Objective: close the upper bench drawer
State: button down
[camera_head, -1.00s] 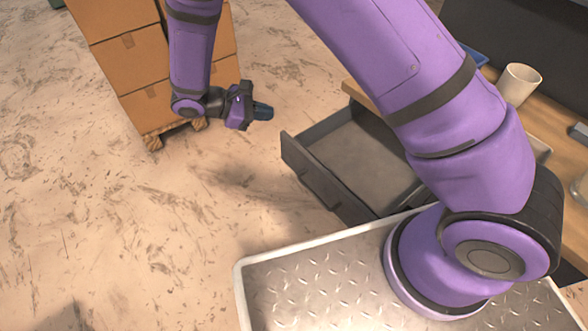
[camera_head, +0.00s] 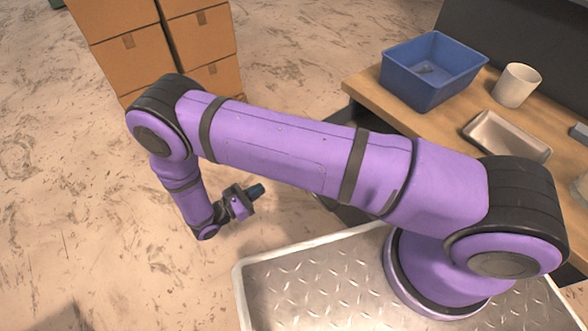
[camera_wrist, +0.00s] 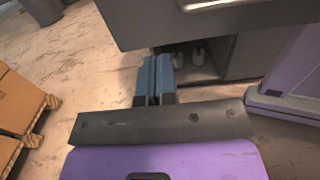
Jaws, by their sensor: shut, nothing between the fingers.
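The upper bench drawer (camera_head: 348,212) is dark grey and mostly hidden behind my arm in the head view; a part of it shows below the forearm, standing out from the bench. In the wrist view, a dark grey panel that looks like the drawer's front (camera_wrist: 160,22) fills the top, with a pale handle (camera_wrist: 205,4) at the upper edge. My gripper (camera_head: 257,190) is shut and empty, left of the drawer, with its blue fingers pointing toward the bench. In the wrist view the fingertips (camera_wrist: 156,62) appear just below the panel; I cannot tell whether they touch it.
The wooden bench top (camera_head: 395,118) carries a blue bin (camera_head: 425,85), a white cup (camera_head: 516,86) and a pale tray (camera_head: 505,137). Stacked cardboard boxes (camera_head: 130,58) stand at the back left. An open dark space lies under the panel. The floor on the left is clear.

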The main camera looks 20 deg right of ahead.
jog(key=x, duration=1.3)
jog(key=shift+w+d+f, duration=0.15)
jog(key=shift+d+f, duration=0.1)
jog(key=shift+d, duration=0.15)
jog(key=x, duration=3.2)
jog(key=shift+w+a+r, duration=0.15)
jog(key=shift+w+r, duration=0.1)
jog(key=shift+w, duration=0.1)
jog(key=shift+w+d+r, duration=0.1)
jog(key=shift+d, duration=0.45)
jog(key=shift+a, duration=0.3)
jog(key=v, duration=1.4)
jog(key=shift+f, duration=0.2)
